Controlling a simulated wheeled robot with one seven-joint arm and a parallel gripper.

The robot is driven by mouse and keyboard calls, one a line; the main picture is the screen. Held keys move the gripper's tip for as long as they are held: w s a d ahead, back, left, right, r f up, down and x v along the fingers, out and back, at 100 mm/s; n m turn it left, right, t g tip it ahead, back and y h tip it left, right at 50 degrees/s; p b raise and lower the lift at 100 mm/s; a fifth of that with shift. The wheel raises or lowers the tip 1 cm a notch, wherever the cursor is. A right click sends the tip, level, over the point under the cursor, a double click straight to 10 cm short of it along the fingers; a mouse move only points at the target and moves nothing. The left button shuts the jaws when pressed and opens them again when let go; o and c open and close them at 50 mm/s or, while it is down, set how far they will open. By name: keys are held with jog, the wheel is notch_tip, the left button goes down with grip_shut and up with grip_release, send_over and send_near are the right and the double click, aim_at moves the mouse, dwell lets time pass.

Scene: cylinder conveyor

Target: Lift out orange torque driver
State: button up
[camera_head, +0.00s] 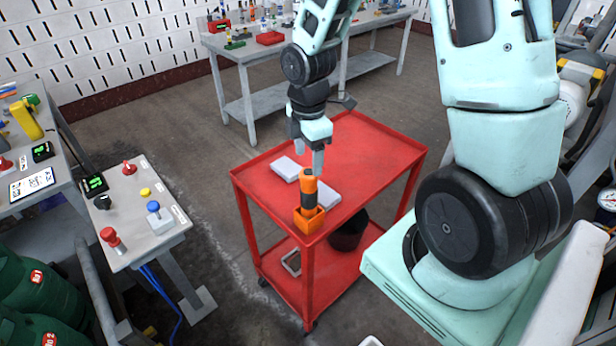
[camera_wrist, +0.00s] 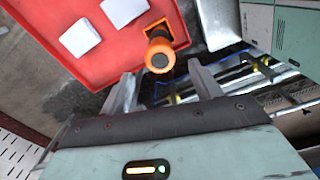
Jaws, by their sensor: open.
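The orange torque driver (camera_head: 309,190) stands upright in an orange square holder (camera_head: 310,222) at the near corner of the red cart (camera_head: 375,150). Its dark middle section shows between its orange top and the holder. In the wrist view the driver (camera_wrist: 159,54) is seen nearly end-on, with its round dark cap toward the camera and part of the holder (camera_wrist: 181,27) behind it. My gripper (camera_head: 318,160) is above and just behind the driver in the head view. In the wrist view my gripper (camera_wrist: 163,88) has its two fingers spread apart, with nothing between them.
Two white blocks lie on the cart top, one (camera_head: 286,168) behind the driver. A black bin (camera_head: 347,234) sits on the lower shelf. A control panel (camera_head: 138,209) with buttons stands at left. The cart's right side is clear.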

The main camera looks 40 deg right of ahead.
aim_at(308, 172)
notch_tip(308, 172, down, 7)
jog(key=shift+f, duration=0.1)
dwell(0.4)
grip_shut()
jog(key=c, duration=1.1)
grip_release()
jog(key=shift+c, duration=0.3)
jog(key=shift+r+p, duration=3.55)
jog(key=shift+r, duration=0.3)
